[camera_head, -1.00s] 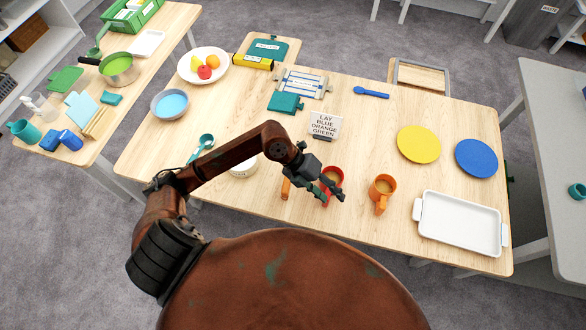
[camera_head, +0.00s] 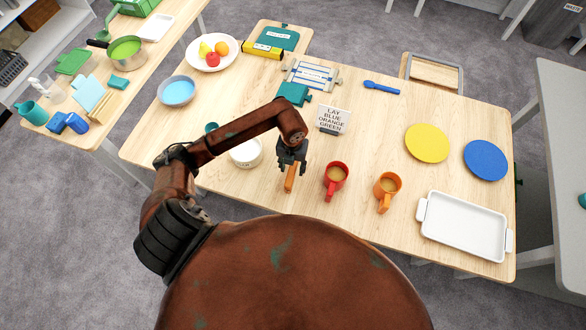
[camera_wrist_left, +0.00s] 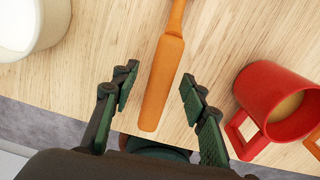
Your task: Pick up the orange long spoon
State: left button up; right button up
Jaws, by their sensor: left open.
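The orange long spoon (camera_wrist_left: 162,88) lies on the table; its wide flat end points toward the near edge in the left wrist view, and its far end runs out of the top of that view. In the head view it shows as a short orange strip (camera_head: 290,181), partly hidden by my left gripper (camera_head: 291,166). My left gripper is open over the spoon. In the left wrist view its fingers (camera_wrist_left: 158,76) are on either side of the spoon, with a gap on each side. My right gripper is not in view.
A red mug (camera_head: 336,178) stands close to the right of my left gripper, and an orange mug (camera_head: 387,189) is farther right. A white bowl (camera_head: 246,157) stands to the left. A lettered sign (camera_head: 333,121) is behind. The white tray (camera_head: 461,243) lies at right.

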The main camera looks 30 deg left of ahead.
pick_arm(q)
jog(key=shift+f, duration=0.35)
jog(key=shift+c, duration=0.3)
grip_shut()
